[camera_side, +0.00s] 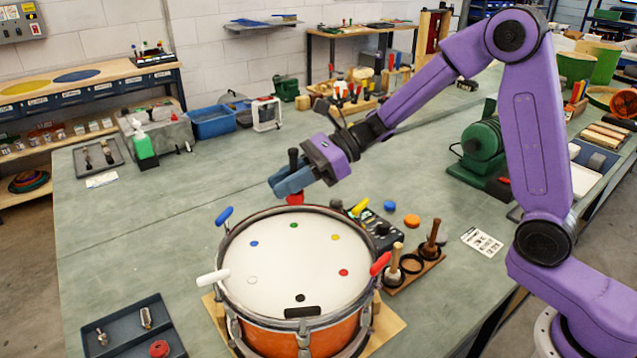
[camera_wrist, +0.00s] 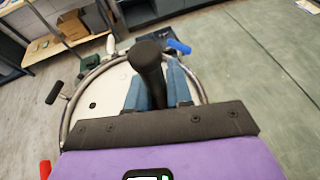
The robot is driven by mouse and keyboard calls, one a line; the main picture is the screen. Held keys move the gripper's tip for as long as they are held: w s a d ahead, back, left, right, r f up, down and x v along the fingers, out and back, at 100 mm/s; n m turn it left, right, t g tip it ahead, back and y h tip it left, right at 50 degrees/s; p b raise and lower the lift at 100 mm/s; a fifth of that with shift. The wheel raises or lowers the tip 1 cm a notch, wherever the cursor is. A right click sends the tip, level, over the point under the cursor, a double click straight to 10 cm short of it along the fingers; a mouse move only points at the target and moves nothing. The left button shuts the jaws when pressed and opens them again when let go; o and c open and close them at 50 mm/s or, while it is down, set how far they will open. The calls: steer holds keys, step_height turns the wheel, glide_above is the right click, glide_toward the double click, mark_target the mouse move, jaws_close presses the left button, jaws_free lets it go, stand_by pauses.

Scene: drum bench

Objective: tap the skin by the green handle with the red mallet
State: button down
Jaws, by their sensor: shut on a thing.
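The red mallet's red head (camera_side: 295,198) hangs below my gripper (camera_side: 292,182), near the drum's far rim. Its dark handle (camera_side: 293,160) stands up between the blue fingers, and it also shows in the wrist view (camera_wrist: 150,70). My gripper is shut on it. The drum (camera_side: 328,338) has a white skin (camera_side: 285,265) with a green dot (camera_side: 294,225) near the far side. I see no green handle; the far rim behind the mallet head is partly hidden. Whether the head touches anything is unclear.
The rim carries blue (camera_side: 223,216), white (camera_side: 213,277), yellow (camera_side: 358,207), red (camera_side: 380,262) and black (camera_side: 302,312) handles. A wooden rack (camera_side: 428,268) with two other mallets stands at the right. A dark tray (camera_side: 130,335) lies front left.

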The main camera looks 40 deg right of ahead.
steer(key=shift+m+t, duration=0.5)
steer(key=shift+t, duration=0.1)
steer(key=shift+w+a+f, duration=0.1)
steer(key=shift+w+f, duration=0.1)
steer(key=shift+f, duration=0.9)
steer(key=shift+w+d+f, duration=0.1)
steer(key=shift+w+f, duration=0.05)
steer(key=shift+f, duration=0.9)
steer(key=shift+w+a+f, duration=0.1)
steer(key=shift+w+f, duration=0.1)
steer(key=shift+f, duration=0.9)
steer(key=shift+r, duration=2.6)
